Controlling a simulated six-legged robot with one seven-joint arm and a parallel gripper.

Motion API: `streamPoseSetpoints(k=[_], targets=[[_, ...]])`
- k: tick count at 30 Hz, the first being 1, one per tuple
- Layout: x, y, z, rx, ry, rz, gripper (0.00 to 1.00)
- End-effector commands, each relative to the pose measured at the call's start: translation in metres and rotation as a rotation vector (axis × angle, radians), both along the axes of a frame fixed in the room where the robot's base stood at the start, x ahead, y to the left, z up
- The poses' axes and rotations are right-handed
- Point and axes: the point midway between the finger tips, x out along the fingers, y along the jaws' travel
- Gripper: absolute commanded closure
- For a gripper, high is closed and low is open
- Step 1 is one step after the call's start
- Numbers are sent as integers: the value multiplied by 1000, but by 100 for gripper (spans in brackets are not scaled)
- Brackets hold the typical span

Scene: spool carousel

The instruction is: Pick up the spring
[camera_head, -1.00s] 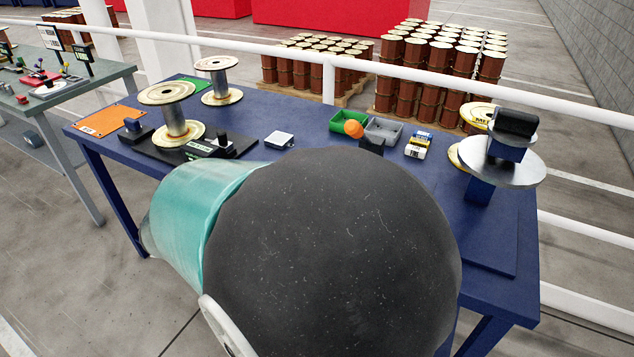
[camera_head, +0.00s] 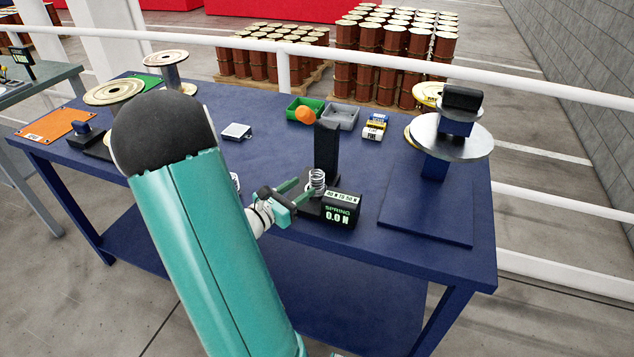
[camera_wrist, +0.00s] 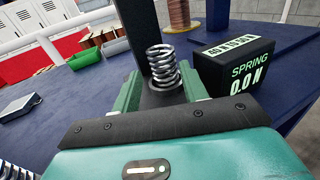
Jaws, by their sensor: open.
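The metal coil spring (camera_head: 317,180) stands upright on a dark base in front of a black post (camera_head: 327,150), at the front middle of the blue table. It also shows in the wrist view (camera_wrist: 163,66). My gripper (camera_head: 302,186) is open, low over the table at the spring's left in the head view. In the wrist view its two green fingers (camera_wrist: 163,92) point toward the spring, one on each side of its lower part. I cannot tell whether either finger touches it. A black display box (camera_head: 340,208) reading "SPRING 0.0 N" stands right beside the spring.
A silver disc on a blue stand (camera_head: 450,138) is at the right. Green (camera_head: 303,108) and grey (camera_head: 341,116) bins, an orange ball (camera_head: 305,115) and a small labelled box (camera_head: 375,127) stand behind. Spools (camera_head: 168,70) are at the back left. Another coil shows at the wrist view's lower left (camera_wrist: 14,172).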

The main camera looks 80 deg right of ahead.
Motion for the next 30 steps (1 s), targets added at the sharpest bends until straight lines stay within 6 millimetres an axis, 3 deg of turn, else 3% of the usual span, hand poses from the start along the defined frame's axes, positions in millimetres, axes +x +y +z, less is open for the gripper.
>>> streamPoseSetpoints(k=[3, 11, 19, 28, 30], targets=[[-12, -18, 0, 0, 0, -4, 57], [-23, -36, 1, 0, -1, -3, 57], [-41, -69, 2, 0, -2, -3, 57], [-44, -74, 2, 0, -1, 0, 57], [-44, -74, 2, 0, -1, 0, 68]])
